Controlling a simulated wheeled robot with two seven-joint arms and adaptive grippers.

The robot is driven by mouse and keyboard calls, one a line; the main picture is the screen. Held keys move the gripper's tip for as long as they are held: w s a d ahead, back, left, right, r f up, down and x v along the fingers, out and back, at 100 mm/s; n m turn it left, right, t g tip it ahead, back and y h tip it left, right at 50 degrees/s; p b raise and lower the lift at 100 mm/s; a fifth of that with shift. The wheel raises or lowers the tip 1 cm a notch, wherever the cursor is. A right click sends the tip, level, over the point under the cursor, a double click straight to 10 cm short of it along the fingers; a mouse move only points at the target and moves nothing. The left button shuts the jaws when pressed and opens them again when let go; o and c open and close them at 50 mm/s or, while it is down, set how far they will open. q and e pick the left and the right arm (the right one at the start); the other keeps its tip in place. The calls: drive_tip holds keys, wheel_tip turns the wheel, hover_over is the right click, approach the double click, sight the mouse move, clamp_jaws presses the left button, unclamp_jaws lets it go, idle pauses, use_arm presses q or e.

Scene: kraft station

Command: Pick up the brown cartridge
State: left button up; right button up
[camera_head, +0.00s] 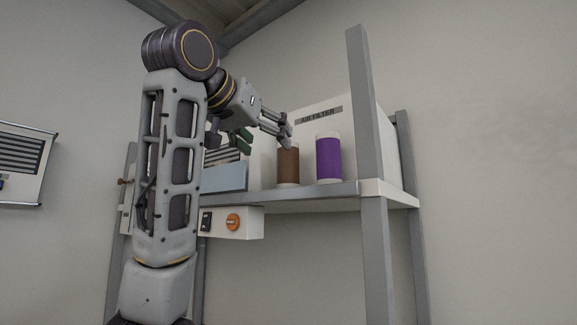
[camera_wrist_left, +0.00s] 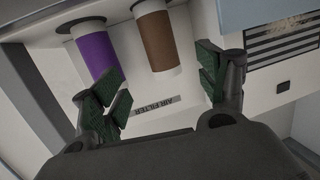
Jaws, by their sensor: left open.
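The brown cartridge (camera_head: 288,166) stands upright on the shelf in front of a white panel labelled AIR FILTER. It also shows in the left wrist view (camera_wrist_left: 155,40), between the fingers' directions and beyond the tips. A purple cartridge (camera_head: 328,160) stands to its right; in the wrist view the purple one (camera_wrist_left: 97,55) lies behind the left-hand finger. My left gripper (camera_head: 284,133) is open and empty, at the upper left of the brown cartridge. Its green-padded fingers (camera_wrist_left: 160,88) are spread wide in the wrist view. My right gripper is not in view.
The shelf edge (camera_head: 320,190) runs under the cartridges. A grey upright post (camera_head: 359,110) stands right of the purple cartridge. Left of the brown one are a light-blue panel (camera_head: 224,179) and, below the shelf, a box with an orange knob (camera_head: 233,222).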

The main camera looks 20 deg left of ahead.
sight(283, 157)
use_arm(q)
drive_tip(key=shift+p+x, duration=1.05)
drive_tip(key=shift+x, duration=2.45)
drive_tip(key=shift+w, duration=0.1)
drive_tip(key=shift+p+x, duration=0.95)
drive_tip(key=shift+x, duration=0.5)
drive_tip(key=shift+p+x, duration=0.3)
drive_tip(key=shift+x, duration=0.75)
drive_tip(key=c, duration=1.3)
drive_tip(key=shift+o, duration=0.2)
drive_tip(key=shift+r, duration=0.2)
